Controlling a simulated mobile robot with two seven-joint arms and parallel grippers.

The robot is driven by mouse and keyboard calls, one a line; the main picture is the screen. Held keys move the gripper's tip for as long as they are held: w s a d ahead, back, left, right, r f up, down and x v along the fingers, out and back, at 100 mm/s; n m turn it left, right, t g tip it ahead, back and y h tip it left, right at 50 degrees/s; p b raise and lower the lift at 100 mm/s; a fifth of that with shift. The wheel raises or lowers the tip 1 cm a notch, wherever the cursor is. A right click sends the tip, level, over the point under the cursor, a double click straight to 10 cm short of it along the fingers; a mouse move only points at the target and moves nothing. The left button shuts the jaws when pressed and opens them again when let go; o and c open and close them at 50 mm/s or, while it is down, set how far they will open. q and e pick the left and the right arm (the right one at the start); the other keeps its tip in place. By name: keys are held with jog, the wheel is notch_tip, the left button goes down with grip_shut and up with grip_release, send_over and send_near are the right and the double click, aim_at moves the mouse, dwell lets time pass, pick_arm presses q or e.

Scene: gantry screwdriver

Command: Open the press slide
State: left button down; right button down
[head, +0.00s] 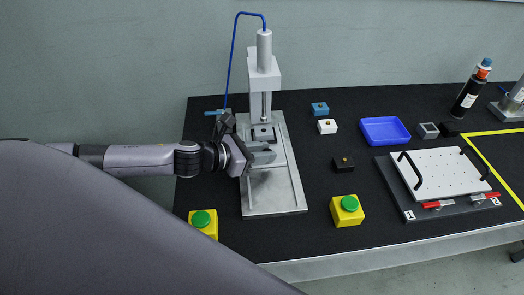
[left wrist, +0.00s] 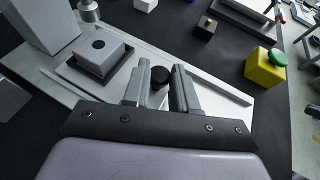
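The press (head: 264,75) stands on a pale metal base plate (head: 275,200) with its column upright. Its slide, a grey block with a hole in a dark frame, shows in the left wrist view (left wrist: 99,50), close to the ram. A black round knob (left wrist: 160,76) lies in front of the slide. My left gripper (head: 262,157) reaches over the plate from the left, in front of the slide. In the left wrist view its two fingers (left wrist: 160,82) stand apart on either side of the knob. Whether they touch it I cannot tell. My right gripper is not in view.
Yellow boxes with green buttons stand at front left (head: 203,222) and front right (head: 347,210) of the press. Small blocks, a blue tray (head: 385,131) and a white fixture plate (head: 445,178) with black handles lie to the right. The black table (head: 325,240) is clear near its front edge.

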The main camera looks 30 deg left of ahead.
pick_arm(q)
jog(key=s+d, duration=0.2)
jog(key=s, duration=0.1)
jog(key=s+d+p, duration=0.1)
jog(key=s+d, duration=0.1)
jog(key=s, duration=0.1)
jog(key=s+d+p, duration=0.1)
jog(key=s+d, duration=0.2)
jog(key=shift+s, duration=0.15)
jog(key=c, duration=0.9)
grip_release()
jog(key=shift+c, duration=0.2)
jog(key=shift+a, duration=0.1)
jog(key=v, duration=0.5)
jog(key=shift+s+a+b, duration=0.1)
jog(key=shift+s+b, duration=0.25)
jog(key=shift+b, duration=0.05)
jog(key=shift+s+a+r, duration=0.3)
jog(key=shift+s+r, duration=0.1)
jog(key=shift+s, duration=0.1)
